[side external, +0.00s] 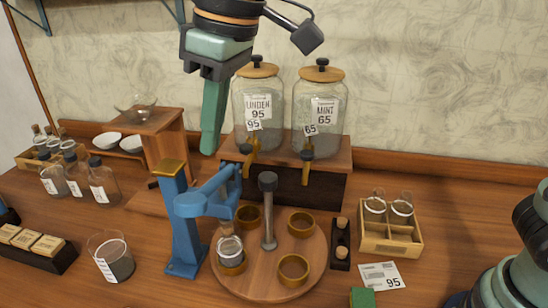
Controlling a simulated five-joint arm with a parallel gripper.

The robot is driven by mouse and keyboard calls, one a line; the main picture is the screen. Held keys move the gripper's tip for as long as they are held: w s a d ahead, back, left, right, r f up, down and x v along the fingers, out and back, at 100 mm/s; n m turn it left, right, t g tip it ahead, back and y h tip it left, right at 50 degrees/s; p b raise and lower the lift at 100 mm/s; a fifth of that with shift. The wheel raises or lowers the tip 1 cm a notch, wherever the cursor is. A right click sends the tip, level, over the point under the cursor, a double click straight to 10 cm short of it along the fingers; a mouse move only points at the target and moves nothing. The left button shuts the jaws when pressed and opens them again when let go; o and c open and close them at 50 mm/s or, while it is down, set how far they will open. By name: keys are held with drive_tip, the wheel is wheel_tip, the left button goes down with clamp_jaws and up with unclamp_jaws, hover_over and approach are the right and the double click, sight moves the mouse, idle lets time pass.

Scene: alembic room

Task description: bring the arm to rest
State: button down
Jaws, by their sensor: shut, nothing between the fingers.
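My gripper (210,145) hangs from the top of the side external view with its green fingers pointing down. The fingers are together and hold nothing. They appear to the left of the jar labelled LINDEN 95 (259,100), above the blue stand (184,220) in the picture. I see no contact with anything, though the depth is hard to judge. My wrist is partly cut off by the top edge.
A MINT 65 jar (319,108) stands beside the linden jar, both with taps. A round wooden tray (262,280) carries brass rings and a glass vessel (230,250). A wooden crate (390,246) holds glass vessels. A dark-filled glass (113,260) stands front left.

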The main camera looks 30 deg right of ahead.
drive_tip(key=s+d+f+m+t, duration=0.1)
drive_tip(key=s+d+f+m, duration=0.1)
drive_tip(key=d, duration=0.8)
drive_tip(key=s+d+f+m+t+h, duration=0.1)
drive_tip(key=d+f+m, duration=0.2)
drive_tip(key=d, duration=0.7)
drive_tip(key=s+d+f+m+t, duration=0.1)
drive_tip(key=s+d+f+m, duration=0.1)
drive_tip(key=d, duration=0.8)
wheel_tip(320, 180, down, 2)
drive_tip(key=shift+s+d+f+m+t+h, duration=0.1)
drive_tip(key=shift+s+d+m+t+h, duration=0.2)
drive_tip(key=shift+s+d+m+h, duration=0.15)
drive_tip(key=shift+w, duration=0.1)
